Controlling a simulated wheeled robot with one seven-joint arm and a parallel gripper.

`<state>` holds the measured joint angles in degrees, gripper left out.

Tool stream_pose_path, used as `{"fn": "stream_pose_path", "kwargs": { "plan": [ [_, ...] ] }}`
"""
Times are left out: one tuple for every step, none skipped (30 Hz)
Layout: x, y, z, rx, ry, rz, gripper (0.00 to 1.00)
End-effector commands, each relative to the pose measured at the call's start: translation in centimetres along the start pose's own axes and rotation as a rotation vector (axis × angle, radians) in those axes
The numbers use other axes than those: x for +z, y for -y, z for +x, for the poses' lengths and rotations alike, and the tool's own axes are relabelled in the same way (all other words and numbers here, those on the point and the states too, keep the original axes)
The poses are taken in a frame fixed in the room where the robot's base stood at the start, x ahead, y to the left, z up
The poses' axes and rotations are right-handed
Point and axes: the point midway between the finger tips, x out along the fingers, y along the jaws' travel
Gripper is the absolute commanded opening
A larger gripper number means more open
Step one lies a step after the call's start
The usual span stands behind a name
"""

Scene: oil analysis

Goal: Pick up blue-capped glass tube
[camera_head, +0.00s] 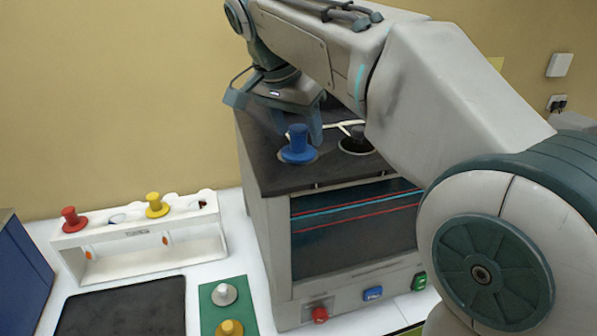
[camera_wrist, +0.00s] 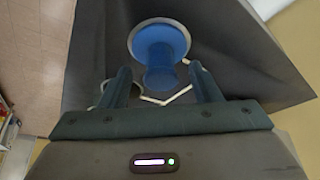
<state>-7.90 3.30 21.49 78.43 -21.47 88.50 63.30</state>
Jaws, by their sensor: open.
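The blue-capped glass tube (camera_head: 298,144) stands upright in a hole in the dark top of the grey machine (camera_head: 262,225). Only its blue cap shows; the glass below is hidden in the machine. My gripper (camera_head: 280,118) is open and empty, above the machine top and beside the cap. In the wrist view the blue cap (camera_wrist: 158,42) is at the top middle, beyond and between the two fingertips (camera_wrist: 160,74). The fingers do not appear to touch it.
A dark-capped tube or empty hole (camera_head: 356,141) is right of the blue cap. A white rack (camera_head: 130,262) holds red- and yellow-capped tubes at left. A green mat (camera_head: 222,305) with silver and yellow caps and a black pad (camera_head: 125,308) lie in front.

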Motion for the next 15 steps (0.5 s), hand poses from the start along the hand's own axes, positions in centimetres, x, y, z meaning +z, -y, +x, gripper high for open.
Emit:
{"fn": "stream_pose_path", "kwargs": {
  "plan": [
    [0.0,0.0,0.7,0.002,0.001,-0.001,0.57],
    [0.0,0.0,1.0,0.002,0.001,0.000,0.57],
    [0.0,0.0,1.3,0.001,0.001,0.000,0.57],
    [0.0,0.0,1.5,0.000,0.001,0.000,0.57],
    [0.0,0.0,1.6,0.000,0.001,0.000,0.57],
    [0.0,0.0,1.8,-0.001,0.001,0.000,0.57],
    [0.0,0.0,1.8,-0.001,0.001,0.000,0.57],
    [0.0,0.0,1.8,-0.001,0.001,0.000,0.57],
    [0.0,0.0,1.8,-0.001,0.001,0.000,0.57],
    [0.0,0.0,1.8,-0.001,0.001,0.000,0.57],
    [0.0,0.0,1.8,-0.001,0.001,0.000,0.57],
    [0.0,0.0,1.8,-0.001,0.001,0.000,0.57],
    [0.0,0.0,1.8,-0.001,0.001,0.000,0.49],
    [0.0,0.0,1.8,-0.001,0.001,0.000,0.40],
    [0.0,0.0,1.8,-0.001,0.001,0.000,0.29]
  ]
}}
